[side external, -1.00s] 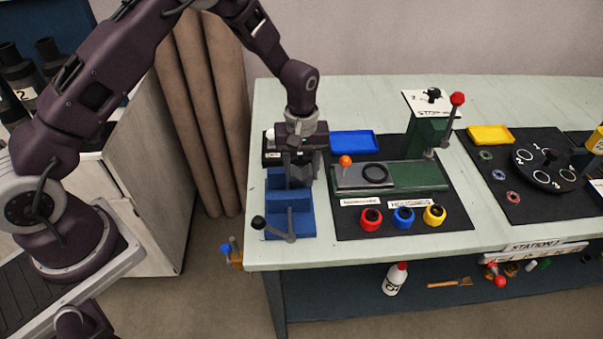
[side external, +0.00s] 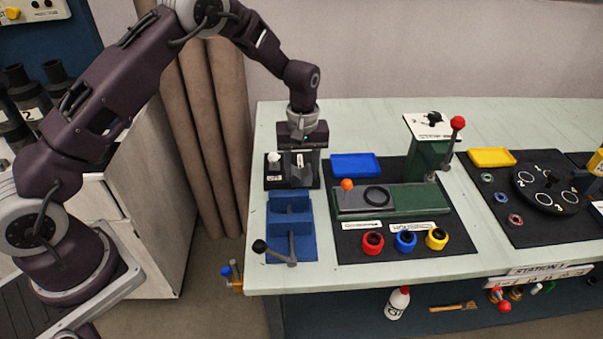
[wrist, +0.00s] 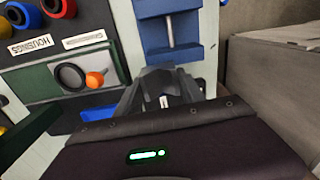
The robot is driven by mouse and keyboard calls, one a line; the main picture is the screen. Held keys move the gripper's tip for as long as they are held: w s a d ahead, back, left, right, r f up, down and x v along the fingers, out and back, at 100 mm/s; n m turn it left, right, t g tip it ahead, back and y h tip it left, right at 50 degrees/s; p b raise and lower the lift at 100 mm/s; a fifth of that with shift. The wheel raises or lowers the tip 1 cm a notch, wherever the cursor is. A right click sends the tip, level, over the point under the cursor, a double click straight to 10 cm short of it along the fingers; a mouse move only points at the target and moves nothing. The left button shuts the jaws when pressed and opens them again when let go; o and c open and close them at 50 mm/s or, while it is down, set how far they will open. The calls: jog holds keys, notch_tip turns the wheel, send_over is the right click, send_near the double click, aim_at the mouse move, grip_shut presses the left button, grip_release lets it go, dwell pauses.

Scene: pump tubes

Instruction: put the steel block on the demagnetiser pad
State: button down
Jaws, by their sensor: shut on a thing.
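My gripper (side external: 300,180) is shut and points down over the dark demagnetiser unit (side external: 273,182) behind the blue vise. The unit has a white knob and small white labels. The steel block is mostly hidden between my fingers; its outline is hard to tell from the dark grey fingers. I cannot tell whether it touches the pad, which my gripper covers. In the wrist view, my fingers (wrist: 165,92) close around a greyish thing, with a small white label showing there.
The blue vise (side external: 290,225) with its black-knobbed handle stands just in front, its gap empty. To the right are a blue tray (side external: 356,166), a green fixture (side external: 420,198) with an orange knob, a red-topped lever (side external: 457,123) and three coloured rings. The left table edge is close.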

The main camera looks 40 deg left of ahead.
notch_tip(320, 180, up, 4)
send_over(301, 162)
jog(key=s+d, duration=0.3)
jog(key=s, duration=0.1)
jog(key=shift+m, duration=0.3)
jog(key=f, duration=1)
jog(key=shift+w+d+f, duration=0.1)
jog(key=shift+w+f, duration=0.1)
jog(key=shift+w, duration=0.05)
jog(key=c, duration=0.7)
grip_release()
jog(key=shift+f, duration=0.1)
